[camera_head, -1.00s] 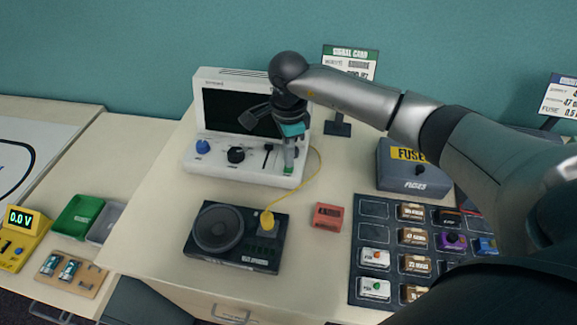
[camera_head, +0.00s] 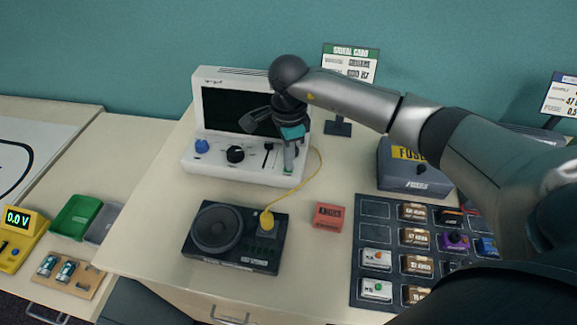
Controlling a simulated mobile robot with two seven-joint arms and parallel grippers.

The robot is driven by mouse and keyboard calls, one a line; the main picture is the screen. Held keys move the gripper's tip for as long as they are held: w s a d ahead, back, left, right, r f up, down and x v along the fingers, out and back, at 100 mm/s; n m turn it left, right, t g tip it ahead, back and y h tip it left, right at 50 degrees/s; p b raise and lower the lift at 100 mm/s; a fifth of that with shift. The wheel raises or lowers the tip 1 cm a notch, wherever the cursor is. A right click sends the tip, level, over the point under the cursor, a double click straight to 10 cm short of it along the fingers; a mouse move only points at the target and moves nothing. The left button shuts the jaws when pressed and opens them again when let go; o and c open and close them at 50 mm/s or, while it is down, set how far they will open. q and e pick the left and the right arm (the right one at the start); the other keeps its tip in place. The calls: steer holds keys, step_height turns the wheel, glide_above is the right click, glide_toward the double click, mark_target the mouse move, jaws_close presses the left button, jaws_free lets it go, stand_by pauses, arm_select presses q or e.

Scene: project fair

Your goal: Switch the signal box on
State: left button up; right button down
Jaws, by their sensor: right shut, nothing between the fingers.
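The signal box is a white console (camera_head: 215,172) with a dark, blank screen (camera_head: 225,110), a blue knob (camera_head: 202,146), a black knob (camera_head: 235,154) and a black slider (camera_head: 268,152) on its front panel. My right gripper (camera_head: 289,170) is shut and empty, pointing down at the right end of that panel. Its fingertips cover whatever control sits there, and I cannot tell whether they touch it. My left gripper is not in view.
A yellow cable (camera_head: 316,172) runs from the console's right side to a black speaker unit (camera_head: 262,255). A red block (camera_head: 328,216) lies beside it. A grey fuse box (camera_head: 395,176) and a dark component tray (camera_head: 372,210) stand to the right. A card stand (camera_head: 338,127) is behind.

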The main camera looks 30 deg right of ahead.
steer(key=shift+f, duration=0.15)
step_height(320, 180, up, 10)
steer(key=p, duration=0.6)
steer(key=shift+p, duration=0.3)
stand_by(0.4)
steer(key=shift+s, duration=0.1)
stand_by(0.3)
